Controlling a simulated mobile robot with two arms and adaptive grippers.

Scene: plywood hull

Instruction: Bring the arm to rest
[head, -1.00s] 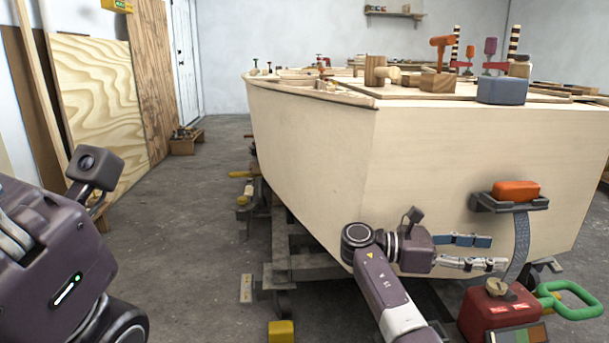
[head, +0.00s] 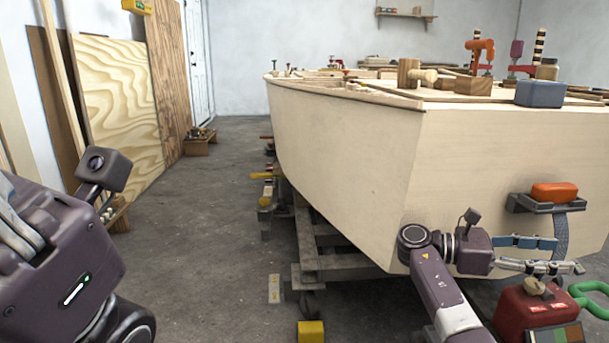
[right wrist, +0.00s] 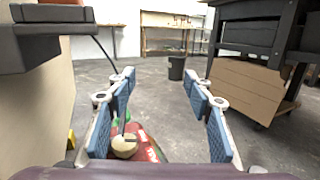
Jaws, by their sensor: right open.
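My right gripper (head: 570,255) is low in front of the hull's flat end, at the right of the head view. Its two blue-padded fingers point right and are spread apart. In the right wrist view the open fingers (right wrist: 160,98) have nothing held between their tips. A red box with a round tan knob (right wrist: 124,146) shows beyond and below them. My right arm (head: 440,285) rises from the bottom edge.
The plywood hull (head: 345,165) stands on a dark cradle (head: 340,262). A shelf with an orange item (head: 554,192) juts from the hull above the right gripper. The red box (head: 535,310) sits just below it. A yellow block (head: 311,331) is low centre.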

